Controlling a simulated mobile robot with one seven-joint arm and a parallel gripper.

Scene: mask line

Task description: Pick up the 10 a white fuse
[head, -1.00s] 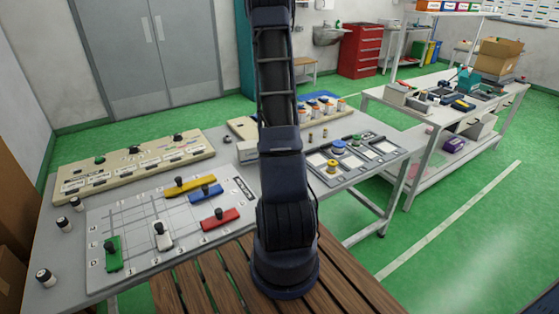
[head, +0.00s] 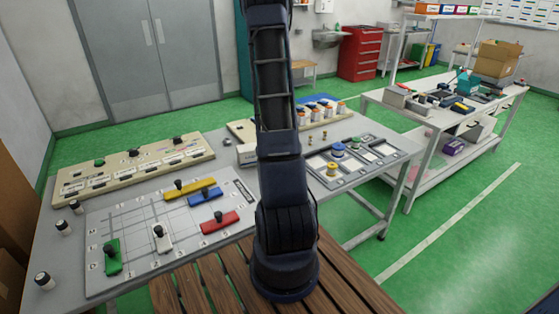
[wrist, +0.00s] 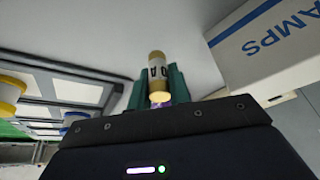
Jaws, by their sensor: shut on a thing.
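In the wrist view a small white fuse (wrist: 157,70) with brass-coloured ends and dark lettering, partly readable as "10 A", sits between the green fingers of my gripper (wrist: 160,84). The gripper is shut on it. A pale grey surface lies behind the fuse; I cannot tell whether the fuse still touches it. In the head view my arm hides the gripper and this fuse. Small brass-coloured fuses (head: 310,141) stand on the grey bench (head: 60,190) just right of my arm.
A white box (wrist: 265,50) marked "AMPS" stands close right of the gripper. A framed panel (wrist: 60,88) with yellow and blue round pieces is at left. In the head view a board (head: 150,262) with coloured handled blocks and a long switch panel (head: 140,172) fill the bench's left.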

